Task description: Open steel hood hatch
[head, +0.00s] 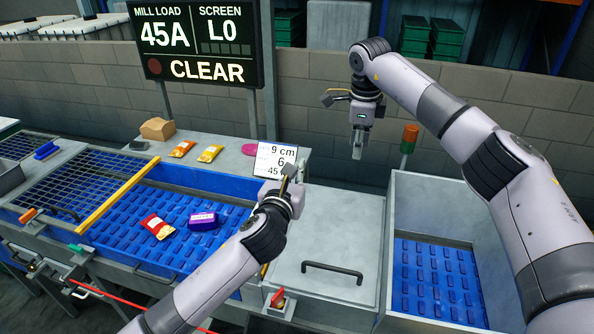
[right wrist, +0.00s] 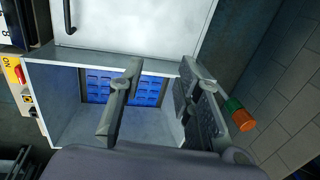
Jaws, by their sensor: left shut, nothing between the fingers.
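The steel hood hatch (head: 335,235) is a flat grey lid lying closed between the blue belt and the blue-floored bin. Its dark bar handle (head: 332,268) is near the front edge. In the right wrist view the hatch (right wrist: 135,25) is at the top, with its handle (right wrist: 68,16) at the upper left. My left gripper (head: 297,200) is shut and empty over the hatch's left side, its fingertips mostly hidden. My right gripper (head: 358,150) hangs above the hatch's far edge, apart from the handle. In the right wrist view its fingers (right wrist: 158,90) are apart and empty.
A bin (head: 392,225) with a blue floor stands right of the hatch, with a red-green beacon (head: 409,138) behind it. Left is a blue belt (head: 120,235) with red (head: 158,227) and purple (head: 203,221) packs. A white sign (head: 275,158) stands behind my left gripper.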

